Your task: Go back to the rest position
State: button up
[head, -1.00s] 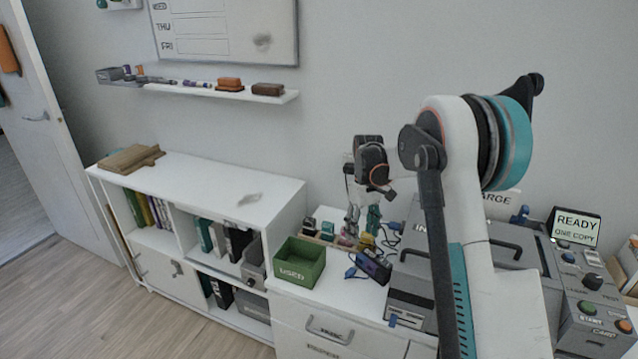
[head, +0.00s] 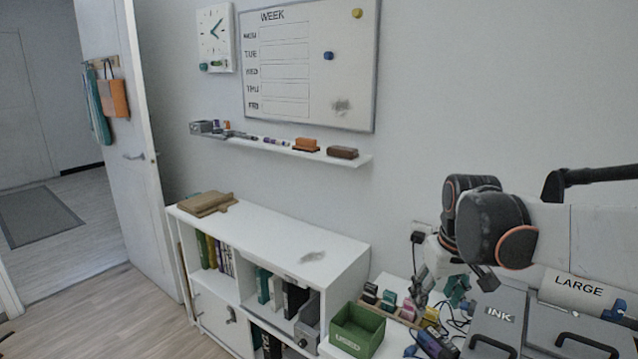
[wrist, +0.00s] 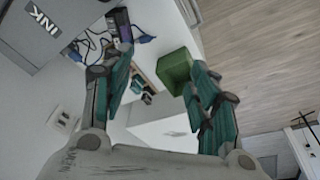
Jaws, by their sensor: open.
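My gripper (head: 440,284) hangs above the back of the white desk, just left of the grey ink machine (head: 497,318) in the head view. In the wrist view my gripper (wrist: 162,95) has its two teal fingers spread wide apart, with nothing between them. The green box (wrist: 175,70) shows beyond the fingers there. In the head view the green box (head: 357,331) stands on the desk to the left of my gripper and apart from it.
Several small stamps (head: 388,300) stand in a tray behind the green box. A dark device (head: 436,345) with blue-ended cables lies beside it. A low white shelf (head: 268,232) stands to the left, below a wall ledge (head: 285,149) and whiteboard (head: 308,62). Floor at left is clear.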

jog(key=s+a+m+t, duration=0.1)
jog(key=s+t, duration=0.1)
jog(key=s, duration=0.7)
jog(key=s+a+f+m+t, duration=0.1)
jog(key=s+a+t, duration=0.1)
jog(key=s, duration=0.6)
jog(key=shift+s+a+f+t, duration=0.2)
jog(key=shift+s+f+t, duration=0.1)
jog(key=shift+s, duration=0.05)
